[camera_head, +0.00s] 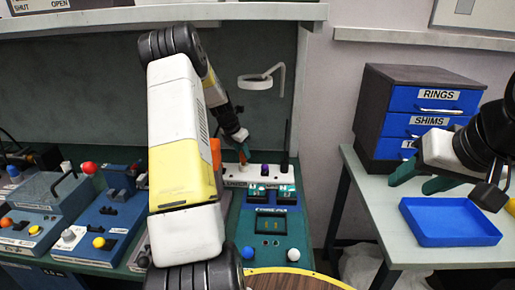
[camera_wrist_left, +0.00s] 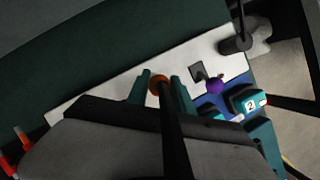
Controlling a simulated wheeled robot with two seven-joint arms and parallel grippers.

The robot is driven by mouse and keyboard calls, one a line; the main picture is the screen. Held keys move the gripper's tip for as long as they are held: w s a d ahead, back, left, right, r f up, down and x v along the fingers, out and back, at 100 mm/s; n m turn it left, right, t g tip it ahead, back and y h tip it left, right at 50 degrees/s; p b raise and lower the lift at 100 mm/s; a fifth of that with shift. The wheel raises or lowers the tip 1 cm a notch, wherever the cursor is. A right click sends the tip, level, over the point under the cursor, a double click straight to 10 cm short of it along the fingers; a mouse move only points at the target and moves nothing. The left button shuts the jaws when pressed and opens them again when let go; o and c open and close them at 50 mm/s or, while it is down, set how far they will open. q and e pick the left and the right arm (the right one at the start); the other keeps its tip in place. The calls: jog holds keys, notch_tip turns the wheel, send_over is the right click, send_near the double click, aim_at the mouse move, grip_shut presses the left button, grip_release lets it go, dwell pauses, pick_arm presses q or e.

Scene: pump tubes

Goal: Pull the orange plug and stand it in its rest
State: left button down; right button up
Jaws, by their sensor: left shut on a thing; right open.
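The orange plug (camera_wrist_left: 158,84) is between the two teal fingers of my left gripper (camera_wrist_left: 162,92) in the left wrist view, with a dark cable or stem running from it toward the bottom. In the head view my left gripper (camera_head: 243,151) is shut on the plug over the white strip (camera_head: 233,170) at the back of the bench; the plug is barely visible there. I cannot tell whether it is seated or lifted clear. A dark square (camera_wrist_left: 197,72) shows on the strip beside it. The orange plug's rest cannot be made out. My right gripper (camera_head: 414,179) is open and empty above the right table.
A purple plug (camera_head: 265,170) stands on the strip, right of my left gripper. A black upright rod (camera_head: 285,152) is further right. Teal numbered blocks (camera_head: 287,194) sit in front. A blue tray (camera_head: 450,236) and a drawer cabinet (camera_head: 385,115) are on the right table.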

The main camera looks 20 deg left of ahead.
pick_arm(q)
jog(key=shift+r, duration=1.95)
